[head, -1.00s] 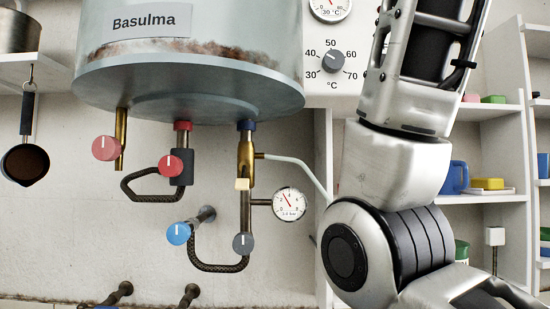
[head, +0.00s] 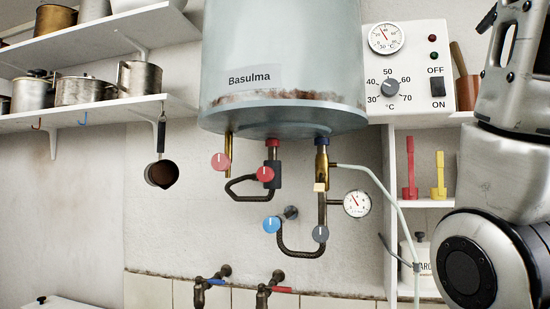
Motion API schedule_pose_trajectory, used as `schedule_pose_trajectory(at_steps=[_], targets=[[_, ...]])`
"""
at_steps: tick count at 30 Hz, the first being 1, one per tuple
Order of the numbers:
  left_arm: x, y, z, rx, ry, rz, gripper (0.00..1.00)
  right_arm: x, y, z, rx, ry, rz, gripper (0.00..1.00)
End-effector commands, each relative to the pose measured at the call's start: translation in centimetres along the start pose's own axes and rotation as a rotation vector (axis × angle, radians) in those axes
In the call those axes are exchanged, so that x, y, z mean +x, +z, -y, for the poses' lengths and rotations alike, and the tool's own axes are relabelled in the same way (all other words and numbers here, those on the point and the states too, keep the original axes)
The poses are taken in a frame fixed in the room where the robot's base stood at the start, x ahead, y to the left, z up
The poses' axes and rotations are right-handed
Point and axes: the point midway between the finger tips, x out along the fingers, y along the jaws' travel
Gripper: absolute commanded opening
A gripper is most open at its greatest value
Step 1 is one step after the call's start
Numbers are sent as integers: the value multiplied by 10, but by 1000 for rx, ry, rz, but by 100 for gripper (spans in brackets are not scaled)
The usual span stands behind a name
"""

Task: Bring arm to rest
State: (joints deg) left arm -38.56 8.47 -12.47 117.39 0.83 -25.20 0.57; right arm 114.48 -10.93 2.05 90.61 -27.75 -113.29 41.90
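My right arm (head: 500,185) fills the right edge of the head view, with a large dark round joint at the lower right. Its gripper is outside the picture. My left arm and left gripper are not in view. The arm stands in front of the right-hand shelves and hides part of them. It appears to the right of the grey boiler (head: 285,60) labelled "Basulma".
Valves and pipes with red, blue and grey knobs (head: 271,224) hang below the boiler, beside a pressure gauge (head: 357,203). A control box (head: 410,70) is at the right. Pots (head: 85,90) stand on left shelves; a ladle (head: 161,172) hangs below. Two taps (head: 210,287) are at the bottom.

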Motion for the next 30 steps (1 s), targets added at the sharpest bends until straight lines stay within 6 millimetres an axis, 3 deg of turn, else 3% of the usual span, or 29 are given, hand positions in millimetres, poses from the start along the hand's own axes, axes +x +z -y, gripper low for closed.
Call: schedule_pose_trajectory(at_steps=[4, 11, 17, 20, 24, 27, 30], targets=[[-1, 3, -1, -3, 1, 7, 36, 30, 21, -19, -41, 36, 31, 58], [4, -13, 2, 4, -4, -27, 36, 72, 58, -54, -115, 87, 84, 58], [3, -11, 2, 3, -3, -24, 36, 117, 109, -106, -213, 149, 158, 58], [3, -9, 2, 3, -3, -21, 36, 141, 148, -150, -286, 192, 217, 58], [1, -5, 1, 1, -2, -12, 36, 164, 216, -229, -418, 251, 327, 58], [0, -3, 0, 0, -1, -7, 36, 166, 264, -288, -514, 286, 415, 58], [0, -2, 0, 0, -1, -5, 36, 154, 311, -349, -609, 314, 513, 58]])
